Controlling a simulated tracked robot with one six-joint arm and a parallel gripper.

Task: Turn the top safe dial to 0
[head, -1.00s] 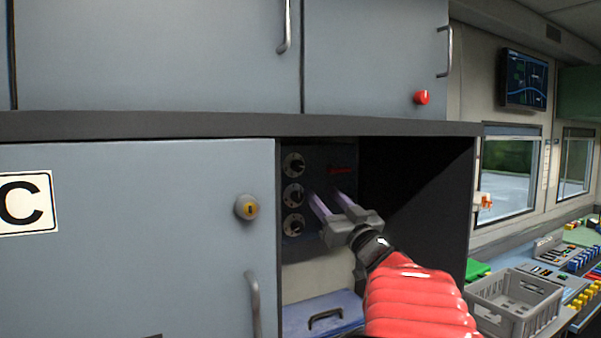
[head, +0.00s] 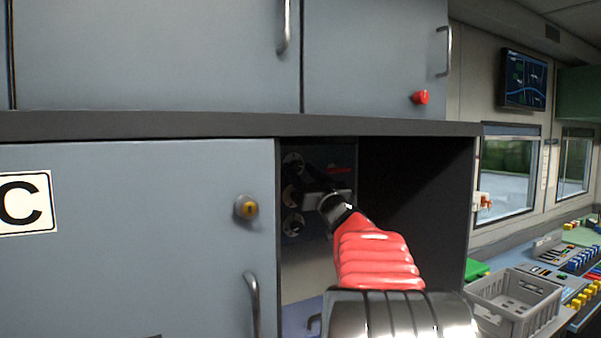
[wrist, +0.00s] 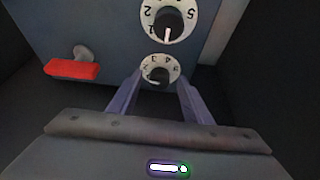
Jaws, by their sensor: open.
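The safe face (head: 335,225) stands inside the open cabinet, with three dials in a column at its left. The top dial (head: 293,163) is white with a dark knob. In the wrist view, where the numerals appear upside down, the top dial (wrist: 148,63) sits between my fingers. Its pointer is too small and partly hidden to read surely. The middle dial (wrist: 148,25) shows larger above it there. My gripper (wrist: 160,80) is open, its fingers on either side of the top dial's knob; contact cannot be told. In the head view my gripper (head: 312,180) is dark and partly hidden.
A red handle (wrist: 73,70) is beside the top dial. The bottom dial (head: 293,226) is below. A closed cabinet door (head: 130,250) is at left and a shelf edge (head: 200,124) runs above. The recess right of the safe (head: 415,190) is empty.

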